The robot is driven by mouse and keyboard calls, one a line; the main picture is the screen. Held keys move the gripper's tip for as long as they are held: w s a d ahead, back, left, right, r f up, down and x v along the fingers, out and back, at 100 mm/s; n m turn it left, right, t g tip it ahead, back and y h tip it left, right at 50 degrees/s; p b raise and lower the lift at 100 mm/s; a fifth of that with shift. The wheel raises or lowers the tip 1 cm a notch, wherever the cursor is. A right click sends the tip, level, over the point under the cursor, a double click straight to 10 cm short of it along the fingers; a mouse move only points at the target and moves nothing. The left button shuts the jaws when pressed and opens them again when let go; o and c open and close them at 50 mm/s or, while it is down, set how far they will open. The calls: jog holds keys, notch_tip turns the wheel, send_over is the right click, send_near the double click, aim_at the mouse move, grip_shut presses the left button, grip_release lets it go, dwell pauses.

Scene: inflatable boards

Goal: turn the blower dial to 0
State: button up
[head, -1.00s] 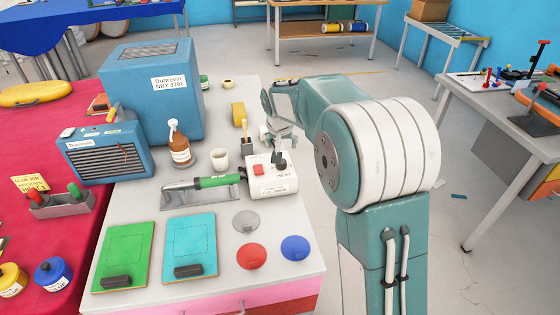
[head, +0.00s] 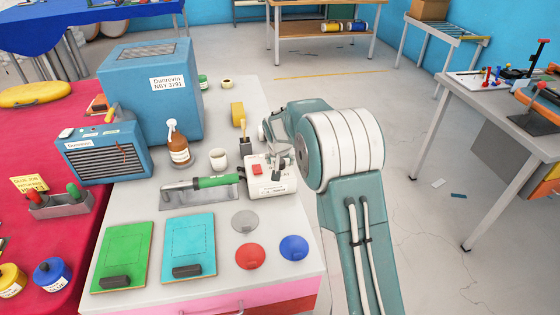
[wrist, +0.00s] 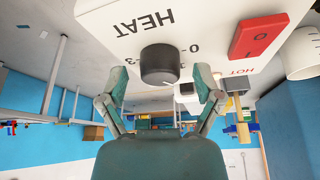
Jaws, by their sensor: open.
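The blower's white control box (head: 270,188) stands near the right edge of the white bench, with a red switch (head: 257,169) on top. In the wrist view the box (wrist: 215,30) appears upside down, marked HEAT, with a red 0/I switch (wrist: 260,35). The black round dial (wrist: 160,63) has "0" and "3" printed beside it; its pointer cannot be made out. My gripper (wrist: 160,85) is open, with one finger on each side of the dial; contact cannot be told. In the head view my gripper (head: 279,156) covers most of the dial.
A green-handled hot-air tool (head: 215,181) lies on its stand left of the box. Coloured discs (head: 250,256) and boards lie in front. Open floor is on the right.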

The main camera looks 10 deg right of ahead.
jog(key=shift+a, duration=0.1)
jog(key=c, duration=1.1)
jog(key=shift+c, duration=0.2)
jog(key=shift+n, duration=0.3)
jog(key=n+y, duration=0.2)
jog(key=n, duration=0.3)
jog(key=shift+f, duration=0.1)
jog(key=n+y, duration=0.1)
jog(key=n, duration=0.2)
jog(key=n+g+y, duration=0.1)
jog(key=n, duration=0.2)
jog(key=shift+n, duration=0.3)
